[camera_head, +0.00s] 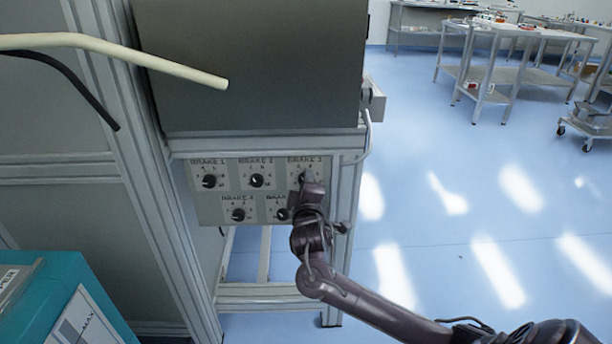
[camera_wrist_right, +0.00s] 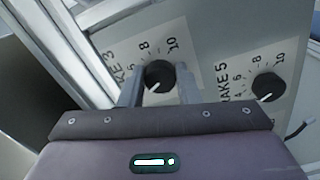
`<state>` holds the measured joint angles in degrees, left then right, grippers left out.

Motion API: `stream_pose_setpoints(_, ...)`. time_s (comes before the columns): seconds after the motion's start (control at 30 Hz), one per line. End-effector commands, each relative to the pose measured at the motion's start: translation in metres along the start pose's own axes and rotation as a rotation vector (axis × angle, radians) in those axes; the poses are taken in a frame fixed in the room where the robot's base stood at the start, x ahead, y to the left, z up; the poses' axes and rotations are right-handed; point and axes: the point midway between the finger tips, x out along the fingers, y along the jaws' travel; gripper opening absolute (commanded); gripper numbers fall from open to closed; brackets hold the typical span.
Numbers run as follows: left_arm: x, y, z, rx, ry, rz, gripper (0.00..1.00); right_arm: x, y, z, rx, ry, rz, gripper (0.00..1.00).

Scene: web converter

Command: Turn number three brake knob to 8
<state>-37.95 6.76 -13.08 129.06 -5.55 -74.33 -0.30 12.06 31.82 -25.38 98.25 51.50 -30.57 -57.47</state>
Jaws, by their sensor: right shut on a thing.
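The number three brake knob (camera_head: 302,178) is black and round, under the label BRAKE 3 on a grey panel (camera_head: 210,213). In the right wrist view the knob (camera_wrist_right: 159,74) has a white pointer mark directed down and slightly left, away from the printed 8 and 10 above it. My right gripper (camera_head: 305,186) is at the knob and partly covers it in the head view. In the right wrist view its two fingers (camera_wrist_right: 158,88) are on either side of the knob, shut on it. My left gripper is not in view.
Other black knobs sit close by: BRAKE 1 (camera_head: 209,181), BRAKE 2 (camera_head: 256,181), BRAKE 4 (camera_head: 238,215) and BRAKE 5 (camera_wrist_right: 268,86). A grey box (camera_head: 250,65) overhangs the panel. A metal frame post (camera_head: 341,215) stands right of it. Open blue floor lies farther right.

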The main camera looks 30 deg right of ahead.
Motion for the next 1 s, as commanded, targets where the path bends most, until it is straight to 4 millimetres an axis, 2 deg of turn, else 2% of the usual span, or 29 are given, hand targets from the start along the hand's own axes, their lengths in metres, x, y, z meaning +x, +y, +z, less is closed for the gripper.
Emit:
stream_pose_setpoints(0.03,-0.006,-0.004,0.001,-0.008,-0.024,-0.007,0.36,-0.001,0.000,0.000,0.046,-0.005,-0.007,0.07)
stream_pose_setpoints(0.43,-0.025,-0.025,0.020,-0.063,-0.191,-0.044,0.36,-0.001,-0.003,0.001,0.427,-0.008,-0.007,0.07)
stream_pose_setpoints(0.7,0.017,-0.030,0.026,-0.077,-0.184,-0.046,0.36,-0.001,-0.004,0.000,0.683,-0.008,-0.006,0.07)
stream_pose_setpoints(1.0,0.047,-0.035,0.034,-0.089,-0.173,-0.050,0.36,-0.001,-0.005,-0.001,0.968,-0.008,-0.005,0.07)
